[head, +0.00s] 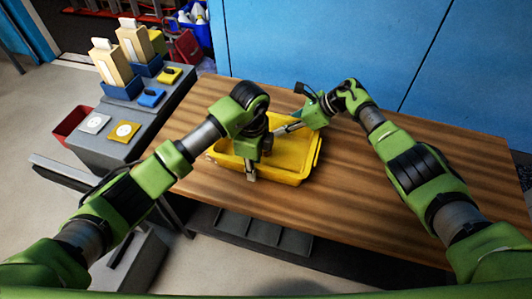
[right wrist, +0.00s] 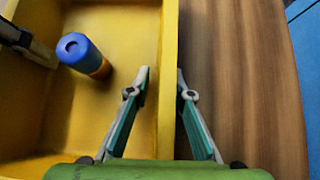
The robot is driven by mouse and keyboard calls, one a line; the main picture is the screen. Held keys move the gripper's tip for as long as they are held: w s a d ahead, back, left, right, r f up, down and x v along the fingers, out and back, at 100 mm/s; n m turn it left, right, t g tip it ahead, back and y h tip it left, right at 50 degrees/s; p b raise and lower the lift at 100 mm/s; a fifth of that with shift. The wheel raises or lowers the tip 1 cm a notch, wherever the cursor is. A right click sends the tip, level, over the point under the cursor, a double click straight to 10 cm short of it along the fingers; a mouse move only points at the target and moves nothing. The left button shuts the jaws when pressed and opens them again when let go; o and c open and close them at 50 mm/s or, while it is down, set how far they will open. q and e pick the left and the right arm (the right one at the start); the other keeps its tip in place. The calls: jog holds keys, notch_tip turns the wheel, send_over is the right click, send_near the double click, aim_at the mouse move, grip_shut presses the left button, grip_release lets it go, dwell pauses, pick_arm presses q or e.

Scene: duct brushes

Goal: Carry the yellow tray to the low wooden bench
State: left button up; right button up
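The yellow tray (head: 307,160) is over the wooden top (head: 400,190); I cannot tell whether it rests on it or is slightly raised. My left gripper (head: 251,176) points down at the tray's near side; its fingertips are too small to read. My right gripper (head: 279,131) reaches the tray from the right. In the right wrist view, the right gripper's fingers (right wrist: 162,74) straddle the tray wall (right wrist: 168,120), one inside and one outside, with a gap on the inner side. A blue and orange cylinder (right wrist: 85,55) is inside the tray.
At left, a grey stand (head: 105,148) holds blue boxes (head: 122,88) with tan blocks and small coloured cards. A red bin (head: 70,125) is beside it. A blue wall (head: 300,45) closes the back. The wooden top's right part is clear.

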pick_arm(q)
notch_tip(320, 180, up, 11)
jog(key=shift+r, duration=0.45)
pick_arm(e)
jog(key=shift+d, duration=0.1)
jog(key=v, duration=1.2)
pick_arm(q)
jog(key=shift+s, duration=0.1)
pick_arm(e)
jog(key=shift+f, duration=0.2)
